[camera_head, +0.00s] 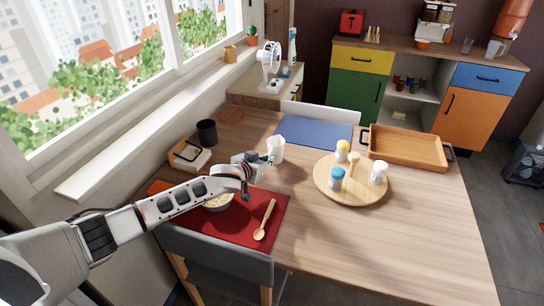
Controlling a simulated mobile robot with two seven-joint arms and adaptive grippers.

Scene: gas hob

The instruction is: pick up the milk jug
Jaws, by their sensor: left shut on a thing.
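The white milk jug (277,149) stands upright near the table's middle left, just behind the red mat. My left gripper (265,159) reaches in from the left, low at the jug's left side. Its fingers are shut at the near left side of the jug, which partly hides behind them. The exact grip point is too small to tell, and I cannot tell whether the jug's base touches the table. My right gripper is not in view.
A red mat (272,218) holds a wooden spoon (265,219) and a bowl (219,203) partly under my left arm. A black cup (207,132) stands left. A round board (350,197) with shakers and a wooden tray (408,148) lie right. A blue mat (314,131) lies behind.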

